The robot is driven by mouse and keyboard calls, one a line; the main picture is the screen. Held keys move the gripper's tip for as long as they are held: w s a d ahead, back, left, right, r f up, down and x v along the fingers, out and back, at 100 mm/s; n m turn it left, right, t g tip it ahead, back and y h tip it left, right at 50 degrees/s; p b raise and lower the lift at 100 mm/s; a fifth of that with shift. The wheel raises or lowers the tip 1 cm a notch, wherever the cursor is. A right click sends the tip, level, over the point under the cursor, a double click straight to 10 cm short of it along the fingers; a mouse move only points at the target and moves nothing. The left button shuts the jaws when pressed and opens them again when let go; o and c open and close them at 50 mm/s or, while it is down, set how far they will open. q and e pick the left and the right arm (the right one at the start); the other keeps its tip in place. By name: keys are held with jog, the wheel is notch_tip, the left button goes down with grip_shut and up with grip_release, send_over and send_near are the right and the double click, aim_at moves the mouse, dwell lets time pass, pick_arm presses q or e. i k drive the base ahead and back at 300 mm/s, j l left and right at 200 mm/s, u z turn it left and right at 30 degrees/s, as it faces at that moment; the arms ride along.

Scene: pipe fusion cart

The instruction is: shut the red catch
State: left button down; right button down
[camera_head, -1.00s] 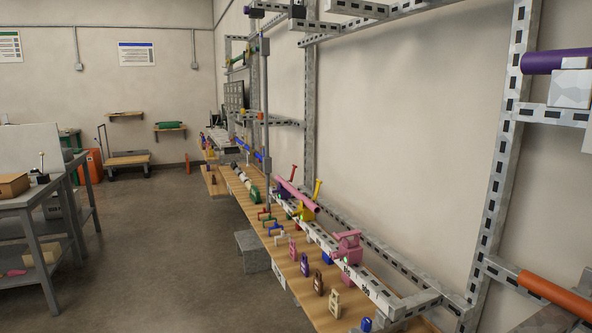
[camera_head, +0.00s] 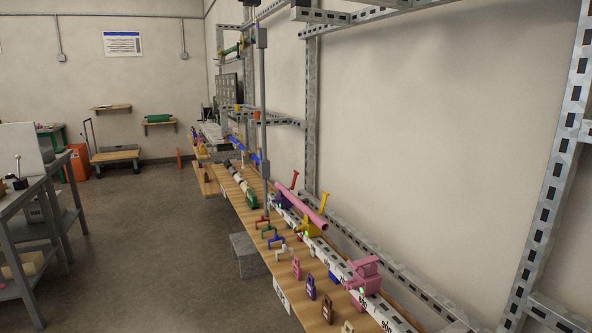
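A small red bracket-shaped piece (camera_head: 263,220) stands on the long wooden bench (camera_head: 235,204), at the far end of a short row with green, blue and white ones. It may be the red catch; it is too small to tell whether it is open or shut. Neither of my grippers is in view.
A pink pipe (camera_head: 302,207) lies by yellow clamp parts (camera_head: 313,229) on a slotted rail. A pink machine (camera_head: 364,275) stands nearer, with padlock-like tags (camera_head: 297,268) along the bench edge. A grey box (camera_head: 248,256) sits below. The floor (camera_head: 150,240) left of the bench is clear.

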aim_at(296, 173)
jog(key=i+j, duration=0.2)
jog(key=i, duration=0.3)
jog(key=i+j, duration=0.2)
jog(key=i, duration=0.35)
jog(key=i+j, duration=0.2)
jog(key=i, duration=0.3)
jog(key=i+j, duration=0.2)
jog(key=i, duration=0.35)
jog(key=i+j+u, duration=0.1)
jog(key=i, duration=0.4)
jog(key=j, duration=0.1)
